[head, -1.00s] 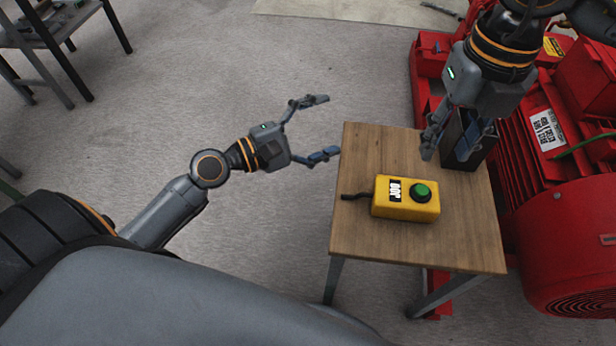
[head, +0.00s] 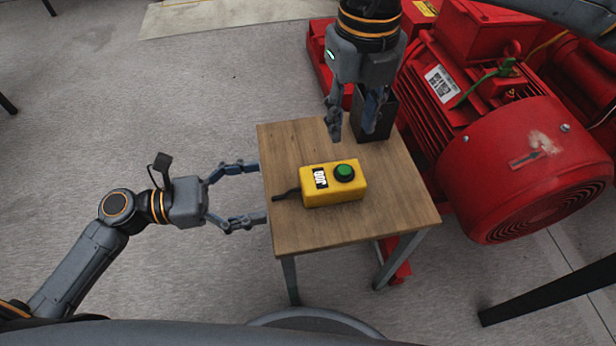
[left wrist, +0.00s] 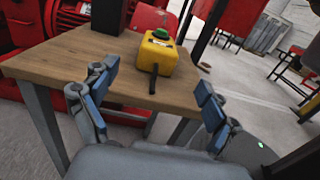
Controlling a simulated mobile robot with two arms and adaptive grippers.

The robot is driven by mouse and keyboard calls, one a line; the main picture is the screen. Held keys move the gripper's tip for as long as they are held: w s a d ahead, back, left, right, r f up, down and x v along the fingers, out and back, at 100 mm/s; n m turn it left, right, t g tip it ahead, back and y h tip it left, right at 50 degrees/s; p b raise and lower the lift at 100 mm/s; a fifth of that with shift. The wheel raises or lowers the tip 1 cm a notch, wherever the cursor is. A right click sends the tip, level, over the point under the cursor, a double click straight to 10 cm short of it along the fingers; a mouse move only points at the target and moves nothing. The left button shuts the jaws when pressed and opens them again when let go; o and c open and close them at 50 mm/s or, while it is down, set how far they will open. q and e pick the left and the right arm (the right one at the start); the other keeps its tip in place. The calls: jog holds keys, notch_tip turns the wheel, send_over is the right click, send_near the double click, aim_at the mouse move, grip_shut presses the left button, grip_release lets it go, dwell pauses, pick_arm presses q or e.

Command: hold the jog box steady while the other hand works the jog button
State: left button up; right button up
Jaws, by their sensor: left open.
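The yellow jog box (head: 334,190) lies on the small wooden table (head: 390,215). Its green jog button (head: 345,172) faces up, and a short black cable sticks out at its left end. My left gripper (head: 262,193) is open and empty at the table's left edge, its fingers pointing at the box's cable end, apart from it. In the left wrist view the jog box (left wrist: 160,52) stands ahead between the open fingers (left wrist: 155,97). My right gripper (head: 352,132) points down above the table's far side, behind the box; its fingers are apart, with nothing seen between them.
A black open box (head: 374,115) stands on the table's far side, close beside my right gripper. A large red motor (head: 530,160) stands right of the table. The floor left of the table is clear.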

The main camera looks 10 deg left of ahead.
aim_at(301, 184)
pick_arm(q)
jog(key=x, duration=1)
jog(key=shift+w+d, duration=0.15)
jog(key=shift+d, duration=0.25)
jog(key=shift+c, duration=0.2)
jog(key=c, duration=1.5)
jog(key=shift+o, duration=0.2)
pick_arm(e)
jog(key=shift+c, duration=0.2)
grip_shut()
